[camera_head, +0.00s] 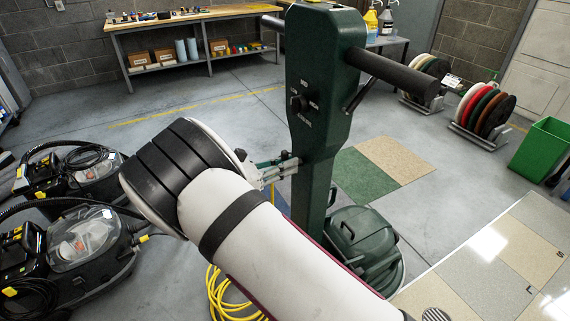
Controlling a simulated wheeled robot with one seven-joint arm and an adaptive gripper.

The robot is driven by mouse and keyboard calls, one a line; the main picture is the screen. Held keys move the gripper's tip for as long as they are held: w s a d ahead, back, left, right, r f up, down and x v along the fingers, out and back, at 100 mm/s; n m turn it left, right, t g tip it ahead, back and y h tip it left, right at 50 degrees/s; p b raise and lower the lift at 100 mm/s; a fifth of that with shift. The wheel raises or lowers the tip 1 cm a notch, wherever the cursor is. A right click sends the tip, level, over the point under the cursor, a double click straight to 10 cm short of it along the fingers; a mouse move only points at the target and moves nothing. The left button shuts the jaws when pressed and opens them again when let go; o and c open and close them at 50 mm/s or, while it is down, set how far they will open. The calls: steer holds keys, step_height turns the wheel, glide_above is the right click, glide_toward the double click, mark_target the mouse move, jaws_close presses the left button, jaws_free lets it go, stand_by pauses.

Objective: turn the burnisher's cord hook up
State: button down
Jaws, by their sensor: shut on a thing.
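The burnisher (319,90) stands upright in the middle, a dark green column with a dial on its face and black handle bars at the top. Its rounded green base (362,245) sits on the floor behind my arm. My gripper (290,168) reaches the left edge of the column, below the dial, and is shut on a small part there, which appears to be the cord hook. The fingers cover most of the hook, so I cannot tell which way it points.
Yellow cord (222,295) lies coiled on the floor below my arm. Black-and-grey vacuum machines (85,240) stand at left. A workbench (185,25) is at the back. Pad racks (485,115) and a green bin (541,150) stand at right.

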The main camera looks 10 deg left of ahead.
steer(key=c, duration=1.5)
jaws_free()
steer(key=shift+f, duration=0.1)
steer(key=shift+a, duration=0.1)
steer(key=v, duration=1.2)
steer(key=shift+s, duration=0.1)
